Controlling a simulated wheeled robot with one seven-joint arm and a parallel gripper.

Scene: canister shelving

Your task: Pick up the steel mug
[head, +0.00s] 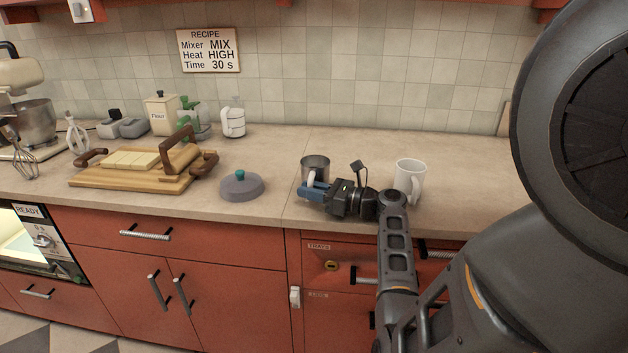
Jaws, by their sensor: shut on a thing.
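The steel mug (316,164) stands upright on the counter in the head view, just right of the middle. It is a grey metal cup with a pale handle toward me. My gripper (312,189) reaches in from the right at the mug's near side, with its blue fingers shut at the handle. The fingers hide part of the handle and the mug's lower front. I cannot tell whether the mug's base touches the counter.
A white mug (410,178) stands close right of my wrist. A grey lid with a teal knob (241,186) lies to the left. A wooden board (130,180) with pale slabs is farther left. A flour canister (161,113) stands at the back. The counter behind the mug is clear.

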